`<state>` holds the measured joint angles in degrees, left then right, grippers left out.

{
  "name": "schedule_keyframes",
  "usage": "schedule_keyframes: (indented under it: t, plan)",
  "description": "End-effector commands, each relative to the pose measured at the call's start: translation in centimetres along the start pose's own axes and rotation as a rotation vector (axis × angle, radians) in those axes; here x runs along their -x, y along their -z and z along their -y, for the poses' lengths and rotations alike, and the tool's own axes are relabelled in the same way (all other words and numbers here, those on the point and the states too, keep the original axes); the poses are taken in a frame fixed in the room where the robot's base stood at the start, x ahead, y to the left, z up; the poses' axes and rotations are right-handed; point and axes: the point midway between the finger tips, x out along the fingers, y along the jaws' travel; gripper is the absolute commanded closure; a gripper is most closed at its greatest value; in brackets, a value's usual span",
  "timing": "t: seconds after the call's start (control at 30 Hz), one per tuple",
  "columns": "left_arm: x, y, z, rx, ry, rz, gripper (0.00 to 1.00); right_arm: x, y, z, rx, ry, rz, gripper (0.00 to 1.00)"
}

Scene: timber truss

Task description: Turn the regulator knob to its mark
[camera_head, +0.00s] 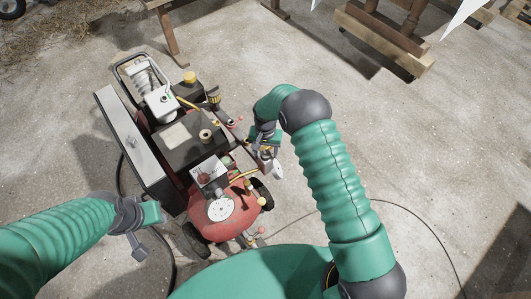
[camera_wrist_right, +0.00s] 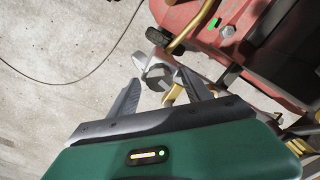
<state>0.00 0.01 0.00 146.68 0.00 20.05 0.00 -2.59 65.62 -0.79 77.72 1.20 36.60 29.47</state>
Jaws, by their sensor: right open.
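The regulator knob, a grey faceted piece (camera_wrist_right: 158,76), shows in the right wrist view in front of a red machine body (camera_wrist_right: 210,35). My right gripper (camera_wrist_right: 161,82) is open, with one finger on each side of the knob; I cannot tell whether either finger touches it. In the head view my right gripper (camera_head: 266,148) is at the right side of the red compressor (camera_head: 206,218), and its fingers partly hide the knob area. My left gripper (camera_head: 142,228) hangs left of the compressor, away from the knob; its jaw opening is unclear. I cannot make out the knob's mark for certain.
A brass-coloured pipe (camera_wrist_right: 195,25) runs close to the knob. A white round gauge-like disc (camera_head: 277,171) is below the right gripper. A cable (camera_head: 412,217) lies on the concrete floor. Wooden trestles (camera_head: 385,40) stand at the back; the floor at right is mostly clear.

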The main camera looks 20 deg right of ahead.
Motion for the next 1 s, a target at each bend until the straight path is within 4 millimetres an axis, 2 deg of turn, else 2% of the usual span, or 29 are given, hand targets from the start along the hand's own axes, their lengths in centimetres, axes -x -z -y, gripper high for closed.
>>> schedule_keyframes:
  t: [0.27, 0.3, 0.73, 0.87, 1.0]
  plan:
    - [-0.04, 0.0, 0.0, 0.0, 0.0, 0.0, 0.64, -0.35, 0.01, 0.0, 0.0, 0.0, 0.0, 0.43]
    - [-0.04, 0.0, 0.0, 0.0, 0.0, 0.0, 0.64, -0.35, 0.01, 0.0, 0.0, 0.0, 0.0, 0.45]
    - [-0.05, -0.01, 0.0, 0.0, 0.0, 0.0, 0.64, -0.32, 0.01, 0.01, 0.0, 0.0, 0.0, 1.0]
    - [0.15, 0.04, 0.0, 0.0, 0.0, 0.0, 0.64, -0.23, 0.0, 0.02, 0.028, 0.001, 0.0, 1.0]
    - [0.71, 0.17, 0.0, 0.0, 0.0, 0.0, 0.64, -0.17, 0.0, -0.03, 0.182, 0.001, 0.001, 1.0]
